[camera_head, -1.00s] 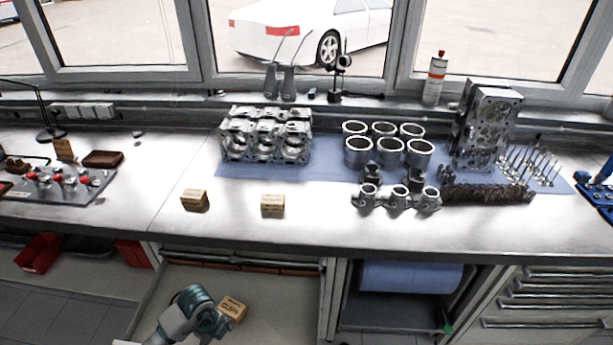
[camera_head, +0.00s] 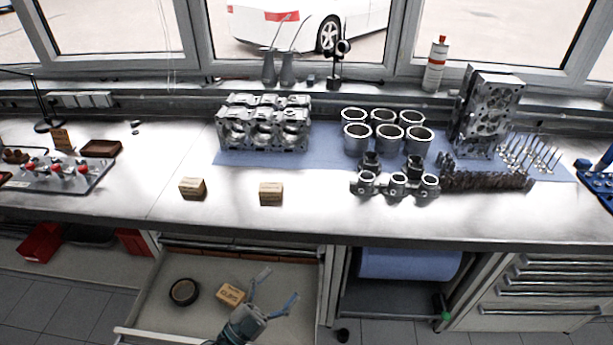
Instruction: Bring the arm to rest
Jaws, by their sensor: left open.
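My left gripper (camera_head: 272,283) is in the lower middle of the head view, over the open drawer (camera_head: 143,300). Its two fingers are spread apart with nothing between them. A small cardboard box (camera_head: 230,295) lies in the drawer just left of the gripper, apart from the fingers as far as I can see. A dark round ring (camera_head: 184,292), like a tape roll, lies in the drawer further left. My right gripper is not in view.
Two small boxes (camera_head: 193,188) (camera_head: 271,193) stand near the bench's front edge. An engine block (camera_head: 264,124), cylinder liners (camera_head: 386,132), a cylinder head (camera_head: 486,112) and valves (camera_head: 530,152) stand on a blue mat (camera_head: 330,150). The bench front between boxes and drawer is clear.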

